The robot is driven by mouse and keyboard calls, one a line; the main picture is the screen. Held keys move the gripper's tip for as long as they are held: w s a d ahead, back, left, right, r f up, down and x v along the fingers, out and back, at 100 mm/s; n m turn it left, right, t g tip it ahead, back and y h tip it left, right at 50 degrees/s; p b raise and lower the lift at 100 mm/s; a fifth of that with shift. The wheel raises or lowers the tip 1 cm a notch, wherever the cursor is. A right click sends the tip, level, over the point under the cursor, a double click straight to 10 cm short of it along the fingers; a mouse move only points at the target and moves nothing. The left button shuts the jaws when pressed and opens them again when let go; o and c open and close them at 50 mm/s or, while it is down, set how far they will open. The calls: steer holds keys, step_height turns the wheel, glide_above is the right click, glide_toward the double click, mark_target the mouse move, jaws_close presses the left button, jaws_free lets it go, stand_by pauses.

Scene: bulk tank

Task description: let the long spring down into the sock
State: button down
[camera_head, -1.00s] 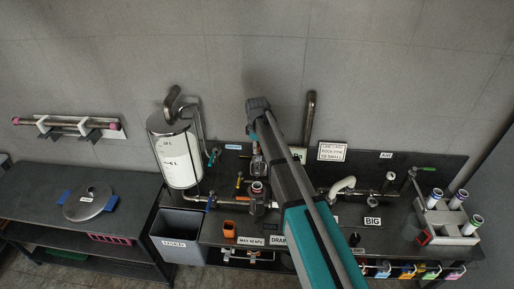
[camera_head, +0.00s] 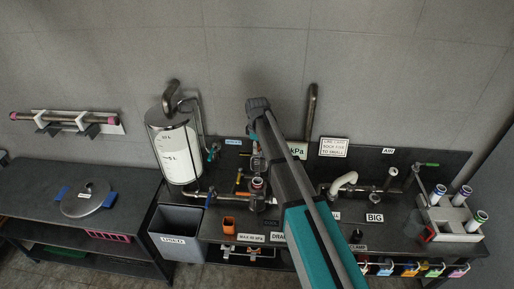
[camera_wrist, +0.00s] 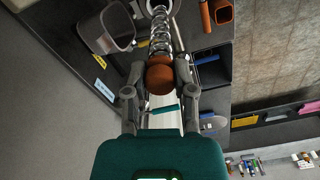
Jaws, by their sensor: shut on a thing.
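The long spring (camera_wrist: 159,34) is a bright metal coil in the wrist view, with a rust-brown round piece (camera_wrist: 160,76) at its near end. My gripper (camera_wrist: 160,82) is shut with its fingers on either side of that brown piece. The coil runs away from the fingers to a round pale-rimmed opening (camera_wrist: 176,8) at the top edge. Whether its far end is inside is cut off by the frame. In the head view my gripper (camera_head: 258,160) is just above an upright pipe fitting with a round mouth (camera_head: 257,185). I cannot make out the sock.
A tank (camera_head: 178,155) stands to the left on the dark bench, with a grey bin (camera_head: 178,240) below it. An orange cup (camera_head: 228,223) is near the bench front. A white elbow pipe (camera_head: 344,183) and a tube rack (camera_head: 452,218) are to the right.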

mark_target(257, 174)
steer(key=shift+f+b, duration=7.7)
steer(key=shift+f, duration=0.25)
steer(key=shift+c, duration=1.8)
jaws_free()
